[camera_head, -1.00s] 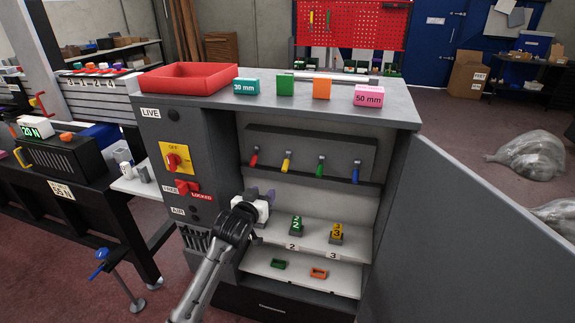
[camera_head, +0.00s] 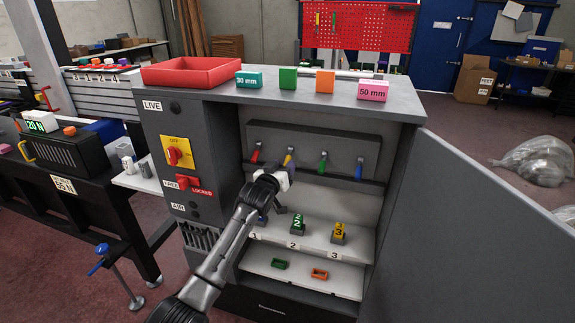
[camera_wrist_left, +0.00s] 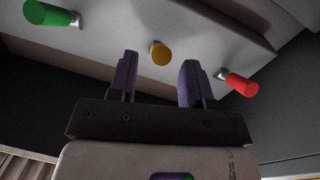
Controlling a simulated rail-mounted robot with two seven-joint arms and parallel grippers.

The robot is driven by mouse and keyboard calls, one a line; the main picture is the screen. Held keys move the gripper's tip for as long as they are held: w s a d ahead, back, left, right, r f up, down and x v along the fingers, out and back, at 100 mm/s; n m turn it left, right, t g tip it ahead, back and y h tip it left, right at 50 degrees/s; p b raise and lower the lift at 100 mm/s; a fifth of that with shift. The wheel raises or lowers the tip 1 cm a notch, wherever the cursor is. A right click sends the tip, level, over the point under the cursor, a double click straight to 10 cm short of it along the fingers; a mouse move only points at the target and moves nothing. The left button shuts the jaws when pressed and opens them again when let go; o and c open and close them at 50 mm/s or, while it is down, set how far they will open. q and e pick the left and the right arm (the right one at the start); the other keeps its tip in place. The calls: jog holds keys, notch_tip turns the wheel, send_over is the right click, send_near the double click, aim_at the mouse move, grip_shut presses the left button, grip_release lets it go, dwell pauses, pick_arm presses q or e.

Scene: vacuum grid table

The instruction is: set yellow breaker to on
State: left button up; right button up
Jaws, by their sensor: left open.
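The yellow breaker lever (camera_head: 288,157) is in a row on the grey panel inside the open cabinet, between the red lever (camera_head: 256,153) and the green lever (camera_head: 322,162). My left gripper (camera_head: 286,172) is just below and in front of the yellow lever. In the left wrist view, the gripper (camera_wrist_left: 159,64) is open and the yellow lever's rounded end (camera_wrist_left: 160,53) shows in the gap between the purple fingertips. Contact cannot be told. The green lever (camera_wrist_left: 52,14) and the red lever (camera_wrist_left: 238,84) lie outside the fingers. My right gripper is not in view.
The blue lever (camera_head: 357,167) is at the right end of the row. Numbered blocks (camera_head: 297,224) stand on the shelf below. The open cabinet door (camera_head: 465,235) bounds the right side. A red tray (camera_head: 192,72) and several blocks sit on top.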

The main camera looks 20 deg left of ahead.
aim_at(285, 164)
pick_arm(q)
jog(key=shift+w+b, duration=0.7)
jog(key=shift+w, duration=1.25)
grip_shut()
